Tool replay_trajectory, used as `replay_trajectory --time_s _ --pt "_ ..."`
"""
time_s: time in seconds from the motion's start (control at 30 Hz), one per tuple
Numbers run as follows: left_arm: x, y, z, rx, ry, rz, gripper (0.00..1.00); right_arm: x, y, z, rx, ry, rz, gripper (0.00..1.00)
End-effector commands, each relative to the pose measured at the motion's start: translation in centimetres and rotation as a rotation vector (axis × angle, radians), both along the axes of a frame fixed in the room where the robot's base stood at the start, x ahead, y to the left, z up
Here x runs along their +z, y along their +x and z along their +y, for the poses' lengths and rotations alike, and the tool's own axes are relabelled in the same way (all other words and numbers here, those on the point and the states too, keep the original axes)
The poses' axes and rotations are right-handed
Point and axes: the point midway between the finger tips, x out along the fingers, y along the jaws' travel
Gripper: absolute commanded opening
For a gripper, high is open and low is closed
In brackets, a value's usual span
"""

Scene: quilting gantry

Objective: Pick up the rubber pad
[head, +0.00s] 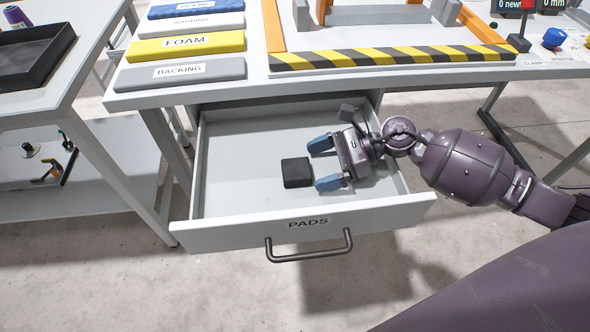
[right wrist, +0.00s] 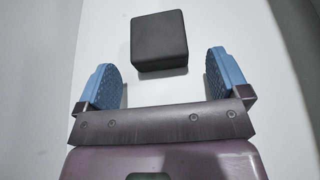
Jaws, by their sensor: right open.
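The rubber pad, a small black square block, (head: 296,172) lies flat on the floor of the open drawer marked PADS (head: 235,180). My right gripper (head: 322,165) is inside the drawer, to the right of the pad, with its blue fingertips spread and pointing toward it. In the right wrist view the pad (right wrist: 159,41) sits just beyond the gap between the blue fingers (right wrist: 163,80), apart from both. Nothing is between the fingers. My left gripper is not in view.
The drawer's front panel with a dark handle (head: 309,246) faces the open floor. Above the drawer, the worktop holds labelled slabs, such as the yellow foam (head: 187,47), and a striped yellow-black bar (head: 395,57). A side table with a black tray (head: 40,58) stands at left.

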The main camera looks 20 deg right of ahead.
Motion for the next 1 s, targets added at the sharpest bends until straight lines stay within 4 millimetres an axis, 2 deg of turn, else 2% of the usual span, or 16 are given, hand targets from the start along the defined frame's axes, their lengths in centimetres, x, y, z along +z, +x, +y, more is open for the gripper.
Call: replay_trajectory --time_s 0.13,0.4,0.47,0.77,1.0 --pt "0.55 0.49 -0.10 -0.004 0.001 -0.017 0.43 -0.43 0.34 1.23 0.000 0.001 -0.001 0.94" --pt "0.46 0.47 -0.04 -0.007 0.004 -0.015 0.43 -0.47 0.39 1.43 0.001 -0.001 -0.002 0.94" --pt "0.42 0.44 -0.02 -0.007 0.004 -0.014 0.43 -0.47 0.39 1.42 0.001 -0.001 -0.002 0.86" --pt "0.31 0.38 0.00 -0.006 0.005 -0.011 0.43 -0.47 0.37 1.41 0.001 -0.001 -0.002 0.40" --pt "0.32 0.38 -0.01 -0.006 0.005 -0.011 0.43 -0.39 0.38 1.41 0.001 -0.001 -0.002 0.38"
